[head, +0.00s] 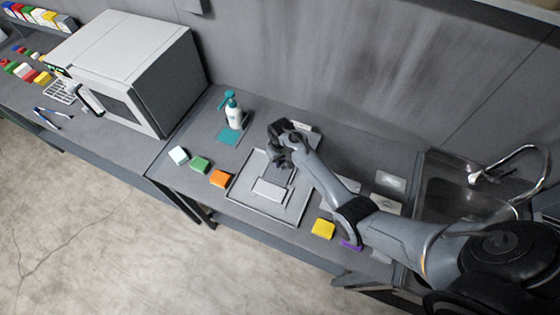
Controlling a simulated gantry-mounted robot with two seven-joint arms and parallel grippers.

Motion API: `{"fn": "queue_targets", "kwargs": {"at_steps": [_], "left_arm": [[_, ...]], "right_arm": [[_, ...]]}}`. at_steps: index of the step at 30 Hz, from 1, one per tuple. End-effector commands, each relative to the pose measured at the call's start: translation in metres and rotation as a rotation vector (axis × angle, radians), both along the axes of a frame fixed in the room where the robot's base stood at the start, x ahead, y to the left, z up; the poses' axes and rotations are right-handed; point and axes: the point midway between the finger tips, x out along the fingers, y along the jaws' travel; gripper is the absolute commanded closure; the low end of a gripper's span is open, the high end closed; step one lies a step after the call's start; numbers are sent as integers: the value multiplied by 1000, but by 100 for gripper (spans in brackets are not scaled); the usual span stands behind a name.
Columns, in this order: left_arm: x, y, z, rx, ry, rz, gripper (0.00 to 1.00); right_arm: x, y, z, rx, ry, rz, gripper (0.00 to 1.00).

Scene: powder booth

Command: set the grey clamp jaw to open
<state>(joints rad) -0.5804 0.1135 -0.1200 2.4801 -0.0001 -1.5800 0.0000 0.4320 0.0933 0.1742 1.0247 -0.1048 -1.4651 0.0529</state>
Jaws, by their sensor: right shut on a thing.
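A grey square fixture plate (240,195) with a raised rim lies on the bench. A pale rectangular block (270,189) sits in its middle. My right gripper (282,163) reaches over the far part of the plate, behind the block. It is shut at what appears to be the grey clamp jaw, which my gripper and wrist largely hide. I cannot make out the jaw's position. My left gripper is not in view.
A white pump bottle (235,117) stands on a teal pad behind the plate. White, green (200,164) and orange (221,179) blocks lie left, yellow (323,229) and purple ones right. A sink (450,190) is at right, a large grey-white machine (130,65) at left.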

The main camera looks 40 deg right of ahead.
Motion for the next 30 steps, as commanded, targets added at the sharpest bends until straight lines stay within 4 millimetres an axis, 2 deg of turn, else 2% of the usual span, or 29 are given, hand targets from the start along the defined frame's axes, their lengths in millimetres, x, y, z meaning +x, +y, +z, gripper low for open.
{"fn": "queue_targets", "kwargs": {"at_steps": [5,12,13,18,26,30], "left_arm": [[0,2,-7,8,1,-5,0],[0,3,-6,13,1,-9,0],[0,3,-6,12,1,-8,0],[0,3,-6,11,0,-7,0],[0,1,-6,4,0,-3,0],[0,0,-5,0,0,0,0]], "right_arm": [[10,-22,-1,-1,0,-3,100],[10,-24,-1,-2,-3,-3,100],[10,-25,-1,-2,-3,-4,65],[10,-24,-1,-2,-2,-3,41],[10,-23,-1,-1,-1,-1,41],[11,-23,6,0,-3,-1,41]]}}
